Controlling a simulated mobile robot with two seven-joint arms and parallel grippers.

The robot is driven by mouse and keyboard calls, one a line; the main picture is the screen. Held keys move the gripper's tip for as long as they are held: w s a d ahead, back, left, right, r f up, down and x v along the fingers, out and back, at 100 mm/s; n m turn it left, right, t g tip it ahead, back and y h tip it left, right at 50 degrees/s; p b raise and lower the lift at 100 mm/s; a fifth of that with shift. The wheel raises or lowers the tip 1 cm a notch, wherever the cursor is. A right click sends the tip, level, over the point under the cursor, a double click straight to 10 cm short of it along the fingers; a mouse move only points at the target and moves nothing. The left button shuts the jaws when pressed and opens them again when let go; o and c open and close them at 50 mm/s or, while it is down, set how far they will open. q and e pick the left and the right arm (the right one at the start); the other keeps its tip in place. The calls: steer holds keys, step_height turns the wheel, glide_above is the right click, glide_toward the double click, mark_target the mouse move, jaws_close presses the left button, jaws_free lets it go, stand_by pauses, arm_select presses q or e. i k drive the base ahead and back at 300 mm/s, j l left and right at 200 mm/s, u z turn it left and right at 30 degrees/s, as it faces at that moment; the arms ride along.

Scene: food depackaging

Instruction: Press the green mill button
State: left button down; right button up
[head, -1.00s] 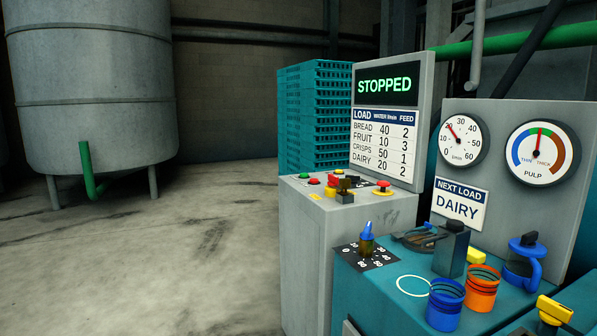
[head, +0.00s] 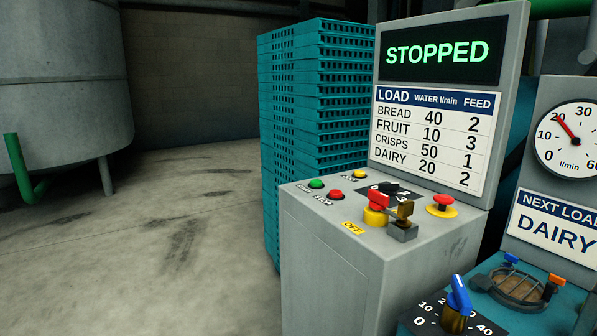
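The green mill button (head: 316,184) sits at the back left of the top of the grey control cabinet (head: 330,250). A red button (head: 334,194) is just right of it, and a yellow button (head: 359,174) is behind. A red switch handle (head: 378,201) on a yellow base stands near the cabinet's front edge, with a brass padlock (head: 405,212) beside it and a yellow OFF tag (head: 353,228) in front. The display (head: 437,53) above reads STOPPED. Neither of my grippers shows in the head view.
A red mushroom button (head: 443,202) on a yellow base is at the cabinet's right. A blue-pointer dial (head: 458,305) and a round hatch (head: 518,286) lie in front. Stacked teal crates (head: 290,130) stand behind. The floor (head: 150,250) at left is clear.

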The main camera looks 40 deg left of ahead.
mark_target(316, 183)
steer(key=i+j, duration=0.15)
steer(key=j, duration=0.25)
steer(key=i+j, duration=0.1)
steer(key=j, duration=0.3)
steer(key=i+j, duration=0.15)
steer(key=j, duration=0.25)
